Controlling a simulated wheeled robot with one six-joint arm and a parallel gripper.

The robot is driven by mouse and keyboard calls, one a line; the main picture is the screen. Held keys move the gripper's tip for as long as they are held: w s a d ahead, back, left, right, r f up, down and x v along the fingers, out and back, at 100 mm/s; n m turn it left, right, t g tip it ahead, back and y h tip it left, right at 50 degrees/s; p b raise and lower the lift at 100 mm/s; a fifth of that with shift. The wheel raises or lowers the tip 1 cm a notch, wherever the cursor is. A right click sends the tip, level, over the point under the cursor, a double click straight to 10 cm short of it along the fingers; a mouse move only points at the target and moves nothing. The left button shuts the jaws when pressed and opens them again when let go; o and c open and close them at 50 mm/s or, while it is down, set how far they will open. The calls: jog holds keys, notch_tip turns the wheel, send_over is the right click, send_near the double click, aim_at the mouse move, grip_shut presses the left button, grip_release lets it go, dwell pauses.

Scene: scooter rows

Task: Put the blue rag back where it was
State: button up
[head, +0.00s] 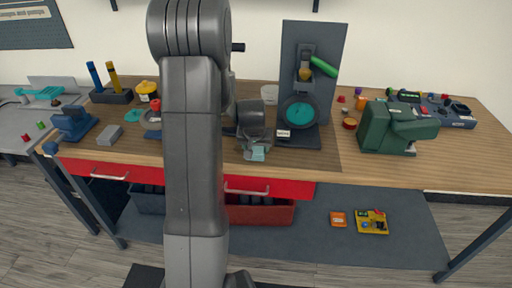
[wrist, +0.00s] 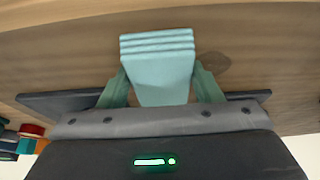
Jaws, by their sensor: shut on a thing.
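The blue rag (wrist: 160,78) is a pale blue-teal folded pad with layered edges. In the wrist view it sits between the two greenish fingers of my gripper (wrist: 161,92), which is shut on it. In the head view the rag (head: 258,154) shows small below my gripper (head: 255,147), over the front part of the wooden bench (head: 400,172). It is just left of the dark stand with a teal disc (head: 299,112). I cannot tell whether the rag touches the bench top.
A green machine (head: 398,130) stands right of the dark stand. A small grey block (head: 109,135) and a blue vise-like tool (head: 73,123) lie at the left. A red drawer front (head: 270,188) runs below the bench edge. Bare wood lies along the right front.

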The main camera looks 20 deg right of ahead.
jog(key=o, duration=0.9)
jog(key=shift+r, duration=0.3)
jog(key=v, duration=1.1)
jog(key=shift+s+a+r, duration=0.1)
jog(key=shift+s+r, duration=0.05)
jog(key=shift+r, duration=0.1)
